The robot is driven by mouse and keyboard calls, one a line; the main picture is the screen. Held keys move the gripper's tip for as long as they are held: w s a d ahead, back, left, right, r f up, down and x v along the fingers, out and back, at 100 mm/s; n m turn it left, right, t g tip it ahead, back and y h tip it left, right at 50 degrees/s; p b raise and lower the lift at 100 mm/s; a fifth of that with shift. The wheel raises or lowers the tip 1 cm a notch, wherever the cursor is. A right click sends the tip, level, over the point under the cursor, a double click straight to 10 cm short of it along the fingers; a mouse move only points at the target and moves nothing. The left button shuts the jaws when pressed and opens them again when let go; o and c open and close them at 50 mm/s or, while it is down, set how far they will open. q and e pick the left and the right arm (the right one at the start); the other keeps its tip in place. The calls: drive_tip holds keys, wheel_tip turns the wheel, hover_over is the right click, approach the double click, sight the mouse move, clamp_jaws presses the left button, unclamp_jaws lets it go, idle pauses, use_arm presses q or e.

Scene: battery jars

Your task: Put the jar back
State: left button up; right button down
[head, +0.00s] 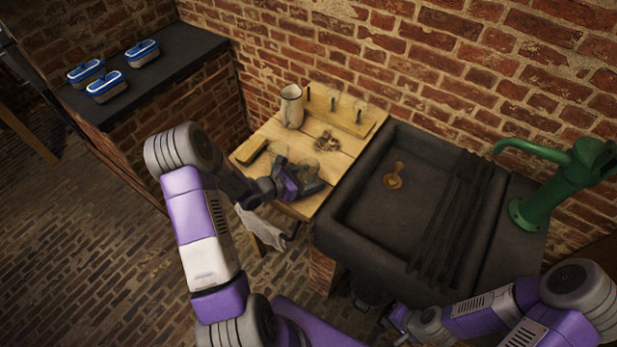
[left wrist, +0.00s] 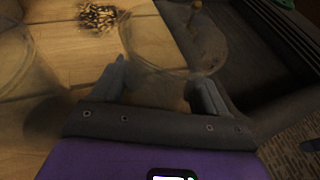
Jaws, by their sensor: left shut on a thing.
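My left gripper (head: 312,188) is shut on a clear glass jar (left wrist: 172,45) low over the front right of the wooden table (head: 245,152), near the sink. In the left wrist view its fingers (left wrist: 160,88) stand on either side of the jar. Whether the jar touches the table I cannot tell. A second clear jar (left wrist: 18,65) stands at the left in that view. A wooden board with upright pegs (head: 345,113) is at the back of the table; faint glass shows around some pegs. My right gripper (head: 398,322) is low at the front; its jaws are unclear.
A pale jug (head: 291,106), a dark bristly pile (head: 327,143) and a wooden block (head: 252,150) are on the table. The dark stone sink (head: 365,205) adjoins it, with a green pump (head: 555,185) at right. Blue-lidded boxes (head: 107,86) sit on the left counter.

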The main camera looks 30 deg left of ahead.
use_arm(q)
drive_tip(key=o, duration=1.2)
drive_tip(key=shift+r, duration=0.1)
drive_tip(key=shift+s+a+r+p, duration=0.15)
drive_tip(key=shift+s+a+p, duration=0.05)
drive_tip(key=shift+p, duration=0.15)
drive_tip(key=p+v, duration=0.1)
drive_tip(key=v, duration=1)
drive_tip(key=shift+s, duration=0.2)
